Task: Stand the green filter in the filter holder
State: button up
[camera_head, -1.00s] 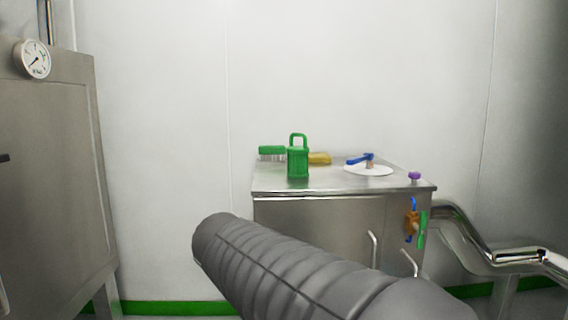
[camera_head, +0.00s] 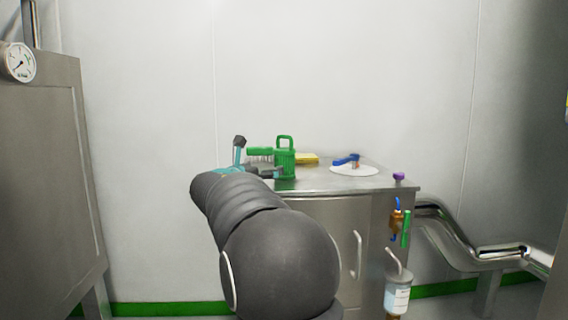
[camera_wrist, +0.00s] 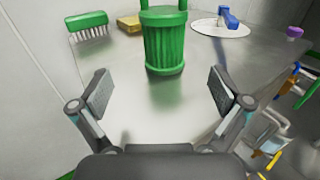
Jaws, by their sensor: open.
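The green filter (camera_head: 285,163) is a ribbed green cylinder with a loop handle, standing upright on the steel cabinet top. It also shows in the wrist view (camera_wrist: 165,45), top cut off. My gripper (camera_head: 257,157) is at the left front of the filter. In the wrist view my gripper (camera_wrist: 161,92) is open and empty, its fingers spread wide. The filter stands beyond the fingertips, roughly centred between them, and does not appear to be gripped. I cannot identify the filter holder for certain in either view.
On the steel cabinet top (camera_head: 318,184) are a green brush (camera_wrist: 88,25), a yellow block (camera_wrist: 129,24), a white disc (camera_head: 355,170) with a blue handle (camera_head: 347,159), and a purple knob (camera_head: 398,176). Fittings and a bottle (camera_head: 397,298) hang at the cabinet's right side. A wall stands behind.

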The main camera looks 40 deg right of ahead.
aim_at(278, 163)
jog(key=x, duration=0.6)
jog(key=shift+s, duration=0.2)
jog(key=shift+s+f+x, duration=0.1)
jog(key=shift+x, duration=1.25)
jog(key=shift+s+f+x, duration=0.15)
jog(key=shift+x, duration=1.15)
jog(key=shift+d, duration=0.1)
jog(key=c, duration=1.4)
jog(key=shift+r, duration=0.1)
